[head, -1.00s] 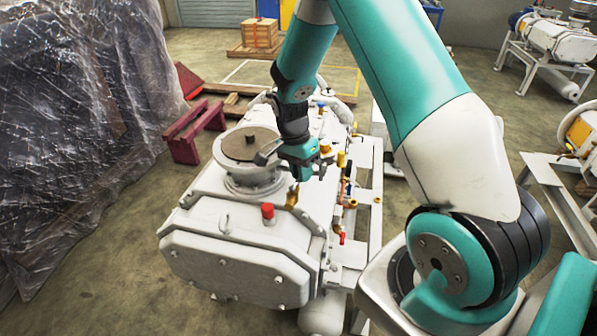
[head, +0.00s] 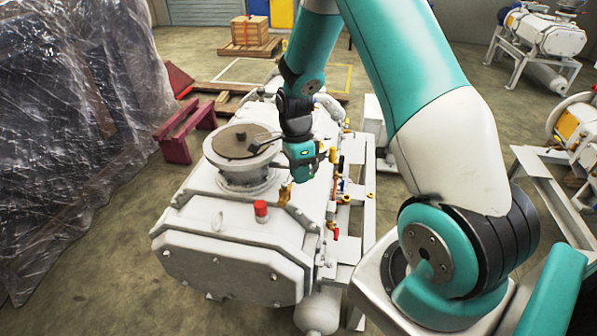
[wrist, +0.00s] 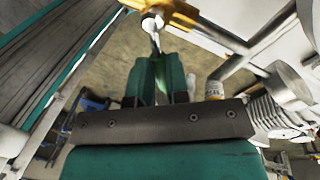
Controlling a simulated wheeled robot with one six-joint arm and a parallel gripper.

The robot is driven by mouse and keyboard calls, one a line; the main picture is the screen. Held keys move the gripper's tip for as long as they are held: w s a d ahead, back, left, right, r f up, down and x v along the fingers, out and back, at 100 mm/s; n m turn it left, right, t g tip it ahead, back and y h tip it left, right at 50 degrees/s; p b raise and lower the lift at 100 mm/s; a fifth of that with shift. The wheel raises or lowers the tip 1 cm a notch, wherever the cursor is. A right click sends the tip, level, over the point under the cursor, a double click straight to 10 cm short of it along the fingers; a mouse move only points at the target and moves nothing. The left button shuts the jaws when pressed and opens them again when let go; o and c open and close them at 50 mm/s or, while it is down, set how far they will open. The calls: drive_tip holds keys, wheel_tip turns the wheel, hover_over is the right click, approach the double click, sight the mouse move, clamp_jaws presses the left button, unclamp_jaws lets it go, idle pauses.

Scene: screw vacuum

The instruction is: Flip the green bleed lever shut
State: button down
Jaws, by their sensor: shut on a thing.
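In the wrist view my gripper (wrist: 160,68) has its two green fingers close together, shut on the narrow end of the bleed lever. A thin grey piece of the lever (wrist: 155,42) runs from the fingertips up to a round pale end at a brass-yellow fitting (wrist: 182,14). Most of the lever is hidden between the fingers, and its green colour is hard to tell from theirs. In the head view my gripper (head: 308,176) points down over the right part of the white vacuum pump (head: 230,255). The lever cannot be made out there.
A round flange (head: 240,143) stands left of my gripper. A brass fitting (head: 284,195) and a red cap (head: 260,210) rise from the pump top nearby. A red handle (head: 336,233) is on the pump's right side. Plastic-wrapped goods (head: 75,130) stand at far left.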

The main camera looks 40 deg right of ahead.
idle(0.3)
drive_tip(key=c, duration=1.1)
unclamp_jaws()
drive_tip(key=w+d+r+b, duration=0.1)
drive_tip(key=w+r+b, duration=0.1)
drive_tip(key=r, duration=1.5)
drive_tip(key=shift+w+d+r, duration=0.15)
drive_tip(key=shift+w, duration=0.35)
